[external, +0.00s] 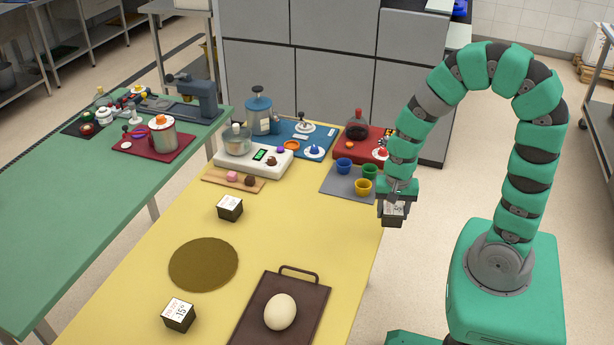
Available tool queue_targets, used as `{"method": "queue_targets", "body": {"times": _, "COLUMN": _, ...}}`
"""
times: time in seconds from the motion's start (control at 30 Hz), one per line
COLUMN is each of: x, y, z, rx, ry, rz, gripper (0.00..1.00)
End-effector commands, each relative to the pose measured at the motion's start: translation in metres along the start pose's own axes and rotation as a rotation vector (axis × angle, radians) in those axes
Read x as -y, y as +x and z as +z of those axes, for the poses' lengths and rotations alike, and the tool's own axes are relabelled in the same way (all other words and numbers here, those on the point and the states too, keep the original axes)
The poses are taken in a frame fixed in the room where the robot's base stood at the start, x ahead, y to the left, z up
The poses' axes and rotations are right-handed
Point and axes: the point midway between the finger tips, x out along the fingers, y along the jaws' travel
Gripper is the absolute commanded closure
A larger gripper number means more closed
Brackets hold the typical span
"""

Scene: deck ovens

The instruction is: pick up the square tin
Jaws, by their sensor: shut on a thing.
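My gripper (395,200) points down and is shut on a small square tin (393,218), dark-sided with a pale marked face. The jaws cover part of it. The tin hangs by the right edge of the yellow table (290,232); I cannot tell its exact height. Two similar dark square boxes with white printed tops stand on the table: one left of centre (230,208), one near the front (179,315).
A round brown mat (204,265) lies between the two boxes. A brown tray (254,322) with a pale egg-shaped thing (280,312) is at the front. Cups on a grey mat (340,187) and a white scale (277,163) stand behind. A green table (60,200) is left.

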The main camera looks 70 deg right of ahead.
Motion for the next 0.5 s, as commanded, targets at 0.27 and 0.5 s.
{"method": "queue_targets", "body": {"times": 0.27, "x": -0.017, "y": 0.002, "z": 0.009, "rx": -0.001, "ry": 0.001, "rz": -0.003, "gripper": 0.74}}
{"method": "queue_targets", "body": {"times": 0.5, "x": -0.026, "y": -0.001, "z": 0.014, "rx": -0.001, "ry": 0.000, "rz": -0.003, "gripper": 0.74}}
